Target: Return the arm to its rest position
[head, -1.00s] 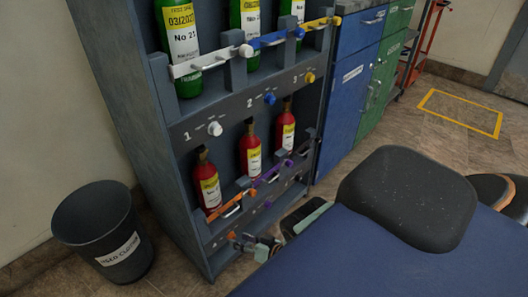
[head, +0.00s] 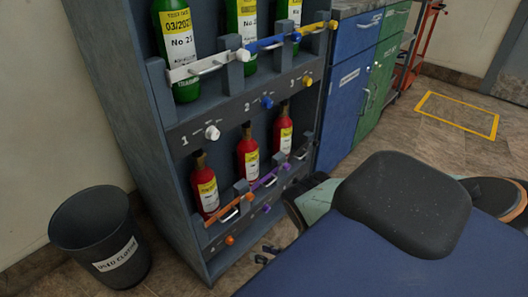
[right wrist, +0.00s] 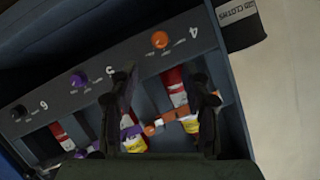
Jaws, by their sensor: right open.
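My right gripper (head: 267,254) is low in front of the rack's lower edge, mostly hidden behind the blue padded surface. In the right wrist view its two dark fingers (right wrist: 163,105) stand wide apart with nothing held between them. Beyond them are the lower shelf's red bottles and the orange knob (right wrist: 160,40) by the number 4, upside down. My left gripper is not in view.
The grey rack (head: 155,150) holds green bottles above and red bottles (head: 248,158) below, behind coloured bars with handles. A dark bin (head: 97,237) stands at left. Blue drawers (head: 350,80) stand behind.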

